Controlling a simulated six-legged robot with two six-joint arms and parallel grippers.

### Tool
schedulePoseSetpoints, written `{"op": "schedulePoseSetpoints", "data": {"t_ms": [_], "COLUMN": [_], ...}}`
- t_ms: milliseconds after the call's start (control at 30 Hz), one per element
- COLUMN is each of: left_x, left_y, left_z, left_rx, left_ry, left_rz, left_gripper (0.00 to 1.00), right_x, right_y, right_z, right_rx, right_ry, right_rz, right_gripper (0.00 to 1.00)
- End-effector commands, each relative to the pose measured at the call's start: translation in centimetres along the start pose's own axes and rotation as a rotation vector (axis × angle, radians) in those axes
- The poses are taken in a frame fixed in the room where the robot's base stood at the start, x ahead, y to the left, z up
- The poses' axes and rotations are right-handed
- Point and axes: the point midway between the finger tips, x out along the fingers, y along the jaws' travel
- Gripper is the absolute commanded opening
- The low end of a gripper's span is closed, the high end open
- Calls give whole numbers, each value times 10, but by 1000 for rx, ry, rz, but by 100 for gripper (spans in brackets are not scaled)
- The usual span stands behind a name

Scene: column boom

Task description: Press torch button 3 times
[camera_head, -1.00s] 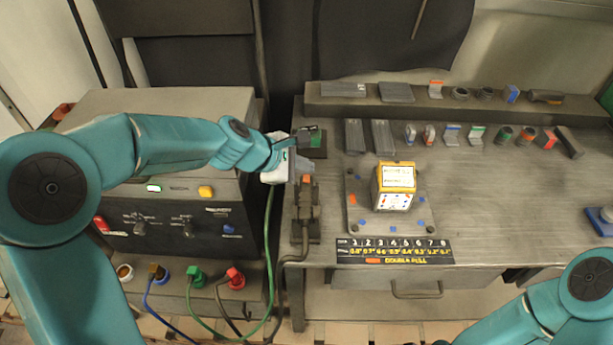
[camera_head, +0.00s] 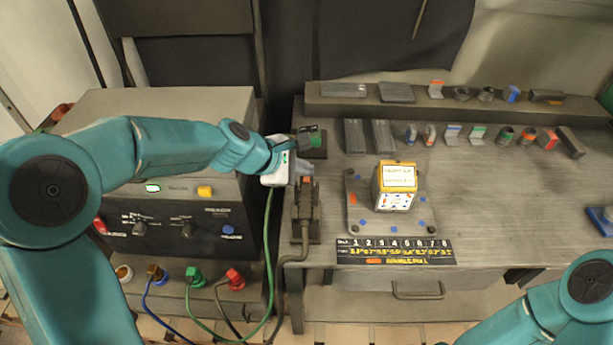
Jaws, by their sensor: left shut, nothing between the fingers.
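The torch (camera_head: 305,205) lies in a dark holder at the left end of the workbench, with its hose curving down toward the floor. A small orange-red spot, which looks like the button (camera_head: 305,190), shows on the torch's upper part. My left gripper (camera_head: 308,155) is shut and empty.
A welding machine (camera_head: 120,240) with knobs and coloured sockets stands left of the bench. A yellow-and-white box (camera_head: 397,186) sits on a metal plate (camera_head: 365,222). A numbered strip (camera_head: 395,251) lies at the bench's front edge. Several small parts line the back.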

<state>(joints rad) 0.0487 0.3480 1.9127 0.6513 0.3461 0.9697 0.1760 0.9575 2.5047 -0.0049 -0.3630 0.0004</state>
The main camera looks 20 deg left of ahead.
Motion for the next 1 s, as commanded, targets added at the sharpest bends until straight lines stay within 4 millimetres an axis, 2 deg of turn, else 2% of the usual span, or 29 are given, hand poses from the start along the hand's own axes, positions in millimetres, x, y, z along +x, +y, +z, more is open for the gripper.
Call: {"op": "schedulePoseSetpoints", "data": {"t_ms": [567, 1000], "left_x": [6, 1], "left_y": [-4, -1], "left_z": [-4, -1], "left_rx": [0, 0], "left_ry": [0, 0], "left_rz": [0, -1], "left_gripper": [0, 0], "right_x": [7, 1], "right_y": [2, 0], "right_z": [0, 0], "right_rx": [0, 0], "right_ry": [0, 0], "right_rz": [0, 0], "right_gripper": [0, 0]}}
